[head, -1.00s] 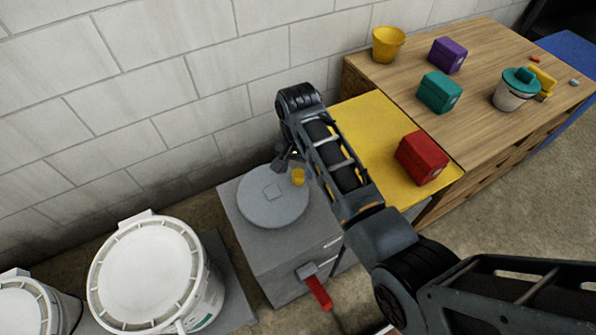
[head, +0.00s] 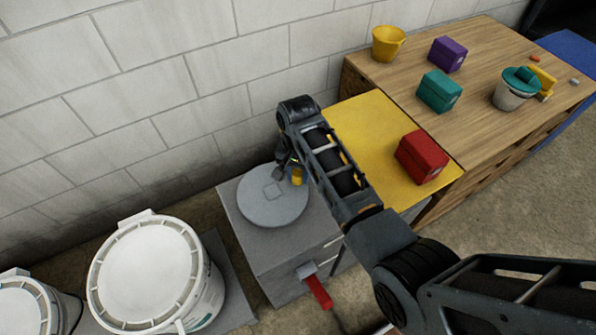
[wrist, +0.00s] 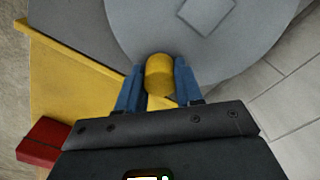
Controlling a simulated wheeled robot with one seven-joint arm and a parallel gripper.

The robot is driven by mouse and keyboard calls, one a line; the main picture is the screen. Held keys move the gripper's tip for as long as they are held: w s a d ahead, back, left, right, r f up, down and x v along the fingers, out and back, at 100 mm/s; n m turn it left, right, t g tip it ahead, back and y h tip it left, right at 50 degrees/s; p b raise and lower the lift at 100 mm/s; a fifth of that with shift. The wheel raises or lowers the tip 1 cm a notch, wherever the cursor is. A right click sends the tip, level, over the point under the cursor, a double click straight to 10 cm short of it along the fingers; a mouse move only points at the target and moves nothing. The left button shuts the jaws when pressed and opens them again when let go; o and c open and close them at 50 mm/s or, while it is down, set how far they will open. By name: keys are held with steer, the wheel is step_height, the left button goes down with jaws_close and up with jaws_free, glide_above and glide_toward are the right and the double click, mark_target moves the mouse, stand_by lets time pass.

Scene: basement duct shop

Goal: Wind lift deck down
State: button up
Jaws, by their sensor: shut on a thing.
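The grey round wheel (head: 262,206) lies flat on top of a grey box (head: 262,243). A yellow knob (head: 297,179) stands near the wheel's right rim. My gripper (head: 289,170) is down at the wheel. In the wrist view its blue fingers (wrist: 159,68) are on both sides of the yellow knob (wrist: 160,82), shut on it. The yellow deck (head: 365,125) is right of the box, against the wooden bench, with a red box (head: 422,157) on its right part. My arm hides part of the deck's near side.
A red-handled lever (head: 318,292) sticks out of the grey box's front. White lidded buckets (head: 150,270) stand at left. A block wall (head: 180,90) runs behind. The wooden bench (head: 490,60) carries a yellow bucket (head: 388,44), purple and teal boxes and a white pail.

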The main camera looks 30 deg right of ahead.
jaws_close()
